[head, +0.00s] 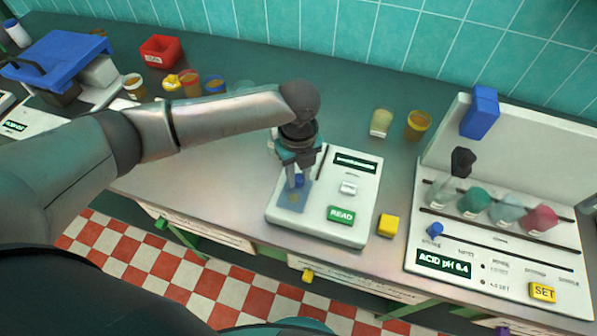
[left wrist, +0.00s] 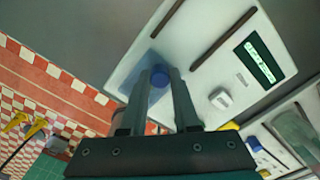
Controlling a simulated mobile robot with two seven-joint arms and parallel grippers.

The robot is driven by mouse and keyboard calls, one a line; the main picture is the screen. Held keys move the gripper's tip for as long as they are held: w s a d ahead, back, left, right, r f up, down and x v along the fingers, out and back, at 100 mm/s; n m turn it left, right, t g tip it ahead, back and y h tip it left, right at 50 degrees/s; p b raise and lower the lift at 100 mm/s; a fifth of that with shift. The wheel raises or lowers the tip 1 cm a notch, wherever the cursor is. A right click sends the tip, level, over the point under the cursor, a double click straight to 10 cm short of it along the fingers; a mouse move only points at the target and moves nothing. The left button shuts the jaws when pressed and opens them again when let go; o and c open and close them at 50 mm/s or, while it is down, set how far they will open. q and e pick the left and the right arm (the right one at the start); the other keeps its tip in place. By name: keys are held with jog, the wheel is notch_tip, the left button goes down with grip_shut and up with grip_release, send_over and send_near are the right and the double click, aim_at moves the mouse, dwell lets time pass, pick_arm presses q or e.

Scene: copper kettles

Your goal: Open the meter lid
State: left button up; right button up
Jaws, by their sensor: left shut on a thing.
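The meter (head: 362,180) is a white box on the counter with a dark display and a green READ button. Its lid (head: 291,198) is a bluish see-through plate on the left part of the meter, with a blue knob (head: 298,181). The lid looks flat on the meter, but the gripper hides part of it. My left gripper (head: 295,182) points down over the lid and is shut on the knob. In the left wrist view the blue knob (left wrist: 158,82) sits between the two fingers. My right gripper is not in view.
A yellow cube (head: 388,225) stands right of the meter. A white pH station (head: 500,265) with several coloured flasks is farther right. Two small jars (head: 417,125) stand behind. A red bin (head: 166,51), more jars and a blue-topped device (head: 60,57) are at the back left.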

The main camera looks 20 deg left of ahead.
pick_arm(q)
grip_shut()
dwell(0.8)
